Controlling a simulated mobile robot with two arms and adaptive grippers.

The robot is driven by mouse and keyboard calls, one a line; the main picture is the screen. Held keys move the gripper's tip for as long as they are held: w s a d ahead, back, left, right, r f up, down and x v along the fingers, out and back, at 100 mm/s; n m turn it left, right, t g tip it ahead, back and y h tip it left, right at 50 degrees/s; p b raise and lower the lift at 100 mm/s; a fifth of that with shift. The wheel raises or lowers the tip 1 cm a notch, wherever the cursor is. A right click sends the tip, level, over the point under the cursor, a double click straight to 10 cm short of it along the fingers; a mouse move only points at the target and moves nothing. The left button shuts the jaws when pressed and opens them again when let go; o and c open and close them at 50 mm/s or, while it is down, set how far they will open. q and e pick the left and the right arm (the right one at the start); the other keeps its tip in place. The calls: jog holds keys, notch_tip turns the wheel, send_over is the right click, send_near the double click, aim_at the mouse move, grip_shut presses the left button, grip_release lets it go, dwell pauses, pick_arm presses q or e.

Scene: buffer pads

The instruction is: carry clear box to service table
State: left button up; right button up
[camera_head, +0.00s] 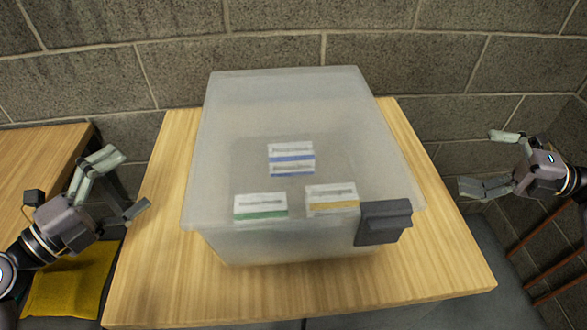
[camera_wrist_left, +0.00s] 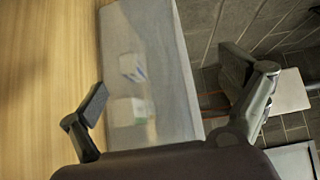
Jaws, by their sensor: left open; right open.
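The clear box (camera_head: 250,110) is a large translucent bin standing on a wooden table (camera_head: 450,260). Several small labelled packs show through it: a blue-striped one (camera_head: 291,159), a green-striped one (camera_head: 260,206) and a yellow-striped one (camera_head: 331,199). A dark grey latch or clip (camera_head: 383,222) sits at its front right corner. My left gripper (camera_head: 128,185) is open and empty, left of the box and apart from it. In the left wrist view, the box (camera_wrist_left: 160,75) shows between the open fingers (camera_wrist_left: 165,95). My right gripper (camera_head: 480,160) is open and empty, right of the box and apart from it.
Another wooden table (camera_head: 35,160) stands at the left, with a gap between it and the box's table. A yellow cloth-like item (camera_head: 70,285) lies low at the left. A grey block wall (camera_head: 280,35) rises behind. Reddish bars (camera_head: 545,240) show at the right.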

pick_arm(q)
jog(key=x, duration=1.6)
jog(key=shift+a, duration=0.1)
pick_arm(e)
jog(key=w+a, duration=0.1)
jog(key=a, duration=0.4)
jog(key=w+a, duration=0.1)
jog(key=a, duration=0.4)
jog(key=w+a, duration=0.1)
jog(key=a, duration=0.4)
jog(key=shift+a, duration=0.4)
pick_arm(q)
jog(key=shift+c, duration=0.4)
pick_arm(e)
jog(key=shift+s, duration=0.1)
jog(key=shift+c, duration=0.4)
